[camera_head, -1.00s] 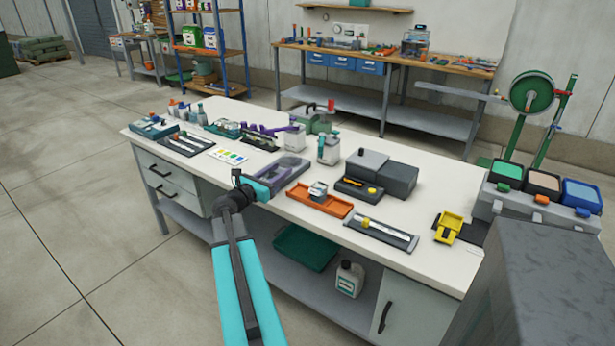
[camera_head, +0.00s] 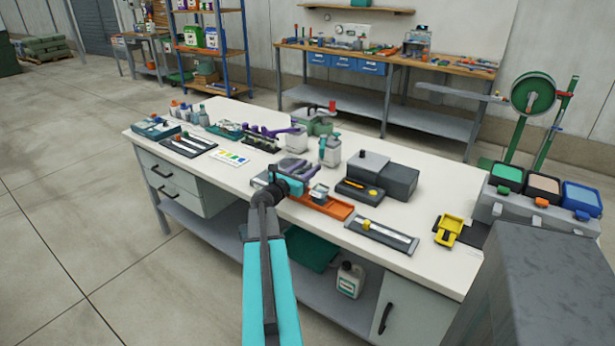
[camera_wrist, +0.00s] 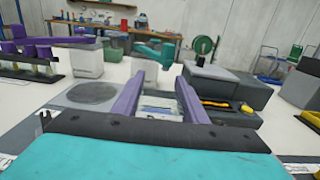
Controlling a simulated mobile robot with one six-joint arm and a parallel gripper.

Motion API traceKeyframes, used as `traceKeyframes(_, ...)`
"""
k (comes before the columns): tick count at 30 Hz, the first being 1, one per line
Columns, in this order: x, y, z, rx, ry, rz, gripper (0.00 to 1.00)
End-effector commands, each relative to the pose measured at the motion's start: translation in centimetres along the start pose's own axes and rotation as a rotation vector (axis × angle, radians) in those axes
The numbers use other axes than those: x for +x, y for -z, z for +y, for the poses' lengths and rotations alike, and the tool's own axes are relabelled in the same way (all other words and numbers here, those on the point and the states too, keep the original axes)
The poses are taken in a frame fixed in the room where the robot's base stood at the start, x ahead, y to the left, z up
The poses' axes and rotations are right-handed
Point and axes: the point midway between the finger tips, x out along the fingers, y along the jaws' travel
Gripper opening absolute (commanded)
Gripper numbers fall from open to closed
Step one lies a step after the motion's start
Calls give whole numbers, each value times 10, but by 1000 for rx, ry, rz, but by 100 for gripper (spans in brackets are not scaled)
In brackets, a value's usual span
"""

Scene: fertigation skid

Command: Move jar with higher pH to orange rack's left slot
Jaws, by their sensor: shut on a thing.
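The orange rack (camera_head: 335,211) lies near the front edge of the white bench. A small jar (camera_head: 319,190) with a grey-blue lid and pale label stands at it, about mid-rack. My gripper (camera_head: 298,178), teal with purple fingers, is over the rack's left end and hides that end in the head view. In the wrist view my gripper (camera_wrist: 160,100) has its fingers on either side of a small clear jar (camera_wrist: 160,112) with a pale label, and it is shut on it. The held jar's lower part is hidden. No pH reading is legible.
A grey device (camera_head: 358,189) with a yellow probe and a dark grey box stand right of the rack. A grey slide tray (camera_head: 383,234) lies at the front right. White bottles (camera_head: 330,151) stand behind. A round grey plate (camera_wrist: 93,93) is left of my fingers.

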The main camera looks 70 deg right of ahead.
Motion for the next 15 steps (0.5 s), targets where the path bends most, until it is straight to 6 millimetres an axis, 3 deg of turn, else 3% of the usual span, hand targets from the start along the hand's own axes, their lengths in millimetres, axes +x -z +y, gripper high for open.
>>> traceKeyframes(5, 0, 4, 0, -1, 0, 1, 15)
traceKeyframes(15, 0, 32, 1, -1, 0, 1, 15)
